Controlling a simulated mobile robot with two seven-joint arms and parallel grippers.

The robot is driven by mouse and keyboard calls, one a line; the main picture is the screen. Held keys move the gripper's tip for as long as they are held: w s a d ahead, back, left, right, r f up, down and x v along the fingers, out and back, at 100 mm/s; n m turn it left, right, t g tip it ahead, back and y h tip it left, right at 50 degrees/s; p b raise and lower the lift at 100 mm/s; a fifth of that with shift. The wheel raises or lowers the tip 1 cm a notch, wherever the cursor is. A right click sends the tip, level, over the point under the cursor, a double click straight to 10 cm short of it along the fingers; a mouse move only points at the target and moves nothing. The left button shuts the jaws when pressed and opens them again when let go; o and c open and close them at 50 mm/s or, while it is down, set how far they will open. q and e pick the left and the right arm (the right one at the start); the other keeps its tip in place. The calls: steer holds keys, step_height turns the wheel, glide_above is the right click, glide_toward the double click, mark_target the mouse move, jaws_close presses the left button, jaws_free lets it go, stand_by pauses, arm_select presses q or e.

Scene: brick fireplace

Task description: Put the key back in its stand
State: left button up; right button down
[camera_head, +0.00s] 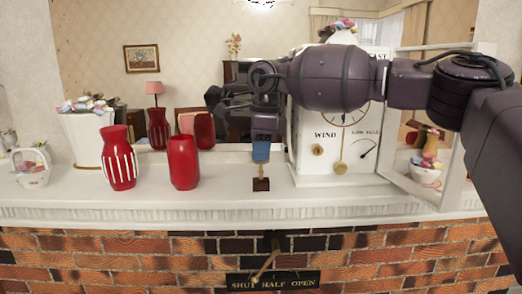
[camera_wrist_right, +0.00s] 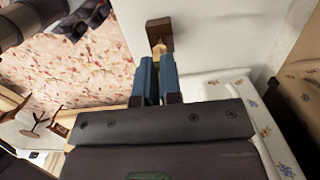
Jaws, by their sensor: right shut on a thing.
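My right gripper (camera_head: 261,155) points straight down over the white mantel, its blue fingers shut on the upper part of the gold key (camera_head: 261,171). The key stands upright, its lower part showing below the fingertips. The small dark brown stand (camera_head: 261,184) is on the mantel directly under it. The right wrist view shows the stand (camera_wrist_right: 159,33) just beyond the fingertips, with the gold key (camera_wrist_right: 160,48) in line with it. The key's lower end meets the stand; how deep it sits cannot be seen. A dark jointed part at the wrist view's upper left may be my left arm.
A white clock (camera_head: 310,165) with an open glass door (camera_head: 456,178) stands to the right. Two red vases (camera_head: 183,163) (camera_head: 120,160), a white planter (camera_head: 88,140) and a small basket (camera_head: 32,172) stand left. The mantel (camera_head: 225,195) is bare around the stand. A mirror is behind.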

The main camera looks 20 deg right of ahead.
steer(key=shift+f+b, duration=0.45)
steer(key=shift+f, duration=0.5)
steer(key=c, duration=1.2)
jaws_free()
steer(key=r, duration=0.7)
steer(key=d+r, duration=0.1)
steer(key=r, duration=0.2)
steer(key=shift+s+r+b, duration=0.15)
steer(key=shift+r+b, duration=0.2)
steer(key=shift+b, duration=0.05)
